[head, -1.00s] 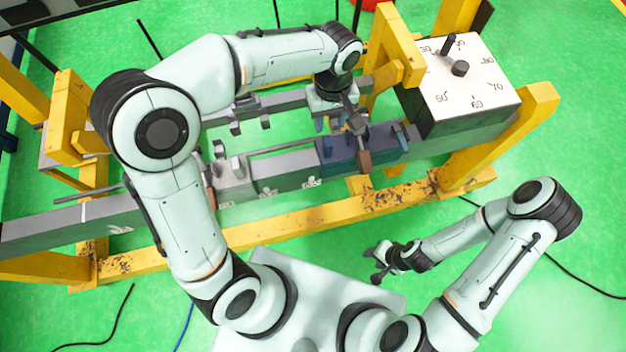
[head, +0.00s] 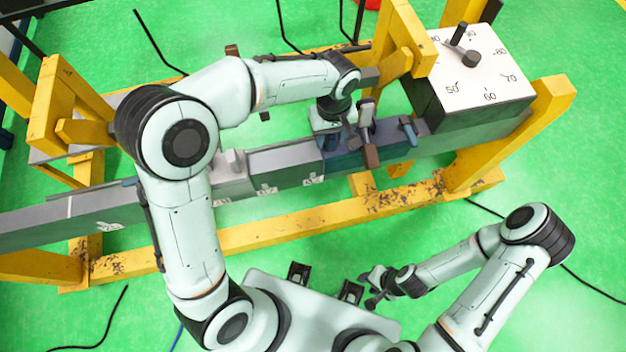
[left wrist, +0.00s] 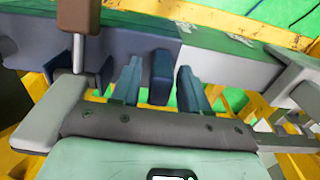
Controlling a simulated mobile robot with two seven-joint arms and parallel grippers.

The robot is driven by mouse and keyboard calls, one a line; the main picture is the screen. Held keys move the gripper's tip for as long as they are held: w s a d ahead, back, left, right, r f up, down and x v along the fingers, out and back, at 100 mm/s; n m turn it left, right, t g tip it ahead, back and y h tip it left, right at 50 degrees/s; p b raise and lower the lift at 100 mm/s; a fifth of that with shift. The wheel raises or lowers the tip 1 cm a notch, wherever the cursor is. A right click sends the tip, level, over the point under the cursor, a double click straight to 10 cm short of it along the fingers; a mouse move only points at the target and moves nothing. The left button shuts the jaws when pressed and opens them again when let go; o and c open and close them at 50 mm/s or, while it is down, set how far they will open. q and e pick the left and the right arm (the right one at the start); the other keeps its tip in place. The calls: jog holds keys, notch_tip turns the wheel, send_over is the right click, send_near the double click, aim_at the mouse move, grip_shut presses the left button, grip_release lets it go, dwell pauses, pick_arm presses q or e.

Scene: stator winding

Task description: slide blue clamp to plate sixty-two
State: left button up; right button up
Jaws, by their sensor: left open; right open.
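The blue clamp (head: 343,163) sits on the grey rail, right of the grey plates. My left gripper (head: 335,140) is low over it and partly hides it. In the left wrist view its teal fingers (left wrist: 160,85) are open, one on each side of an upright dark blue piece (left wrist: 160,68) of the clamp. I cannot tell whether they touch it. Grey plates (head: 285,165) with white labels line the rail to the left; I cannot read the labels or tell which is sixty-two. My right gripper (head: 372,288) is open and empty, in front of the frame.
A lever with a brown end (head: 370,155) stands just right of my left gripper; its brown end also shows in the left wrist view (left wrist: 79,16). A numbered dial box (head: 478,75) is at the rail's right end. Yellow frame beams (head: 300,215) run along the front.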

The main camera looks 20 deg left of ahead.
pick_arm(q)
jog(key=shift+c, duration=0.3)
jog(key=shift+c, duration=1.1)
